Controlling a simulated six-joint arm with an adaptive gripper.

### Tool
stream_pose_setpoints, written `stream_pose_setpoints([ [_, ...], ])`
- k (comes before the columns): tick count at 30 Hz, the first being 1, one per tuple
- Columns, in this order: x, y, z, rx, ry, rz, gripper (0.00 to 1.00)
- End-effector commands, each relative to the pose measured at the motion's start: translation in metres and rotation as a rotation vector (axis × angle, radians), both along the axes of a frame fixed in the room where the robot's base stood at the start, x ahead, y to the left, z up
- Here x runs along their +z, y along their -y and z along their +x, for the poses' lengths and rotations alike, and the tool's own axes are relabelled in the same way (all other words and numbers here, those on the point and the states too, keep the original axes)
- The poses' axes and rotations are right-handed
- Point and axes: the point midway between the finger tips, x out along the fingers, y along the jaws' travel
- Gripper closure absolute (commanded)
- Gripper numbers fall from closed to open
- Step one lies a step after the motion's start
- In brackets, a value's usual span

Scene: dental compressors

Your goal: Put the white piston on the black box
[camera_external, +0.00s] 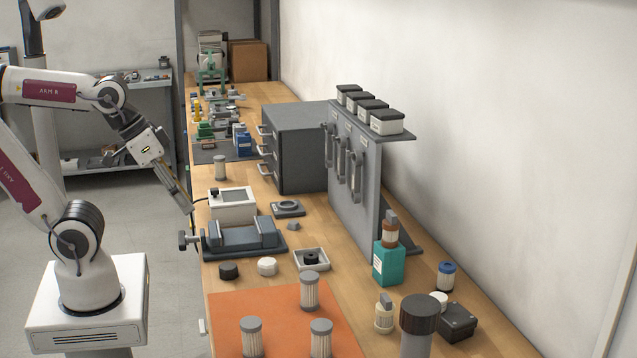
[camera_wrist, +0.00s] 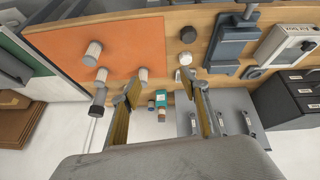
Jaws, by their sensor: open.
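The likely white piston, a short white round part (camera_external: 267,266), stands on the bench next to a similar black one. It also shows in the wrist view (camera_wrist: 184,59), near the top between my finger lines. The black box (camera_external: 458,322) is a small dark case at the right front of the bench, beside a white-capped jar. I cannot make it out in the wrist view; a finger may hide it. My gripper (camera_external: 188,206) is open and empty, at the left bench edge by the vise, apart from both; its two fingers (camera_wrist: 167,92) show spread in the wrist view.
A black round part (camera_external: 229,271), a grey vise (camera_external: 240,238) and a small tray (camera_external: 325,262) surround the white part. Several filters stand on the orange mat (camera_external: 285,312). A teal bottle (camera_external: 387,264) and tall dark-capped cylinder (camera_external: 419,315) stand near the box. A grey panel (camera_external: 350,205) rises behind.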

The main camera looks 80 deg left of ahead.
Motion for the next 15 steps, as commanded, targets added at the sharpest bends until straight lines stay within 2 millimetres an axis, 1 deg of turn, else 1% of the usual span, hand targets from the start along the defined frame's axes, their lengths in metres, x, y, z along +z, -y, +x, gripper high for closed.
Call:
stream_pose_setpoints([
  [1,-0.002,-0.004,-0.007,-0.027,0.002,0.028,0.55],
  [3,-0.005,-0.008,-0.015,-0.059,-0.001,0.061,0.55],
  [6,-0.008,-0.011,-0.021,-0.086,-0.003,0.091,0.55],
  [15,-0.009,-0.013,-0.023,-0.098,-0.005,0.101,0.55],
])
